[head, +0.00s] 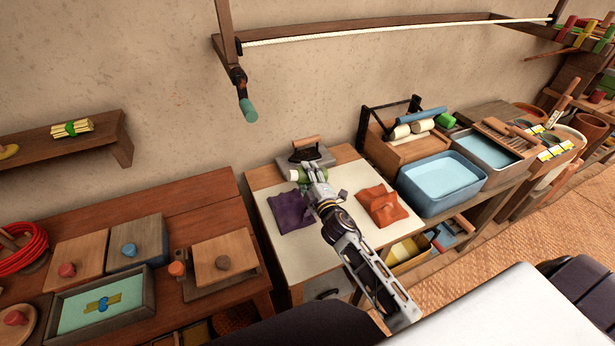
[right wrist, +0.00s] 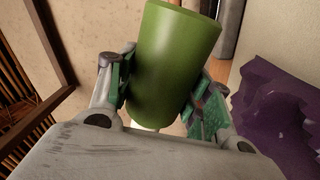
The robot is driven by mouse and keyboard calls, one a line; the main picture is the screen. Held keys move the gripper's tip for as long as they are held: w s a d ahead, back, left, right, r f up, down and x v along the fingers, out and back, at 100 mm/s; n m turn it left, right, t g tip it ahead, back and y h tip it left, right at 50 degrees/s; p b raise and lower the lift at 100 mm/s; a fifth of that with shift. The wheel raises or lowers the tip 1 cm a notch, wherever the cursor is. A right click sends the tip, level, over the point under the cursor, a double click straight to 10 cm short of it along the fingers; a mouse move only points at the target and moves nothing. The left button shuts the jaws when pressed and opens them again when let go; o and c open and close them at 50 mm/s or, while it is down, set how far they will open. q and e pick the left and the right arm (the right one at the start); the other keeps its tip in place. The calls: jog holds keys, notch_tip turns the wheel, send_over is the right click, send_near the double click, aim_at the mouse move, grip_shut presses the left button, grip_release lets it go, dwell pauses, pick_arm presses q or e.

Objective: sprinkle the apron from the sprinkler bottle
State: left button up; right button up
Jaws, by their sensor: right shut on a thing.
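The green sprinkler bottle (head: 304,176) is held in my right gripper (head: 318,184) over the ironing table's back part. In the right wrist view the bottle (right wrist: 172,62) sits between both fingers, with a pale part just showing beneath it. In the head view it looks tilted. A crumpled purple cloth (head: 290,213) lies on the table left of the gripper; it also shows in the right wrist view (right wrist: 285,115). A crumpled orange cloth (head: 381,207) lies to the right. I cannot tell which cloth is the apron. My left gripper is out of view.
The pale-topped table (head: 339,234) has an iron (head: 305,149) at its back edge. A blue basin (head: 441,181) and wooden racks stand to the right. A brown bench (head: 205,210) with lidded boxes stands to the left. A rail (head: 400,30) runs along the wall above.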

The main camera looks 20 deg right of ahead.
jog(key=m, duration=0.1)
jog(key=r+m+p, duration=0.1)
jog(key=m, duration=0.1)
jog(key=shift+m, duration=0.6)
jog(key=m+p, duration=0.1)
jog(key=m, duration=0.1)
jog(key=r+m+p, duration=0.1)
jog(key=m+p, duration=0.1)
jog(key=shift+r, duration=0.15)
jog(key=shift+r+m+p, duration=0.25)
jog(key=shift+m+p, duration=0.45)
jog(key=shift+m, duration=0.5)
jog(key=shift+r+m+p, duration=0.15)
jog(key=shift+m+p, duration=0.25)
jog(key=shift+m, duration=0.3)
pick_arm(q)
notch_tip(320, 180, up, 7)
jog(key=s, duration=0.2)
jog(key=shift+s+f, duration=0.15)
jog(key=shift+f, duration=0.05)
pick_arm(e)
jog(key=shift+m, duration=0.4)
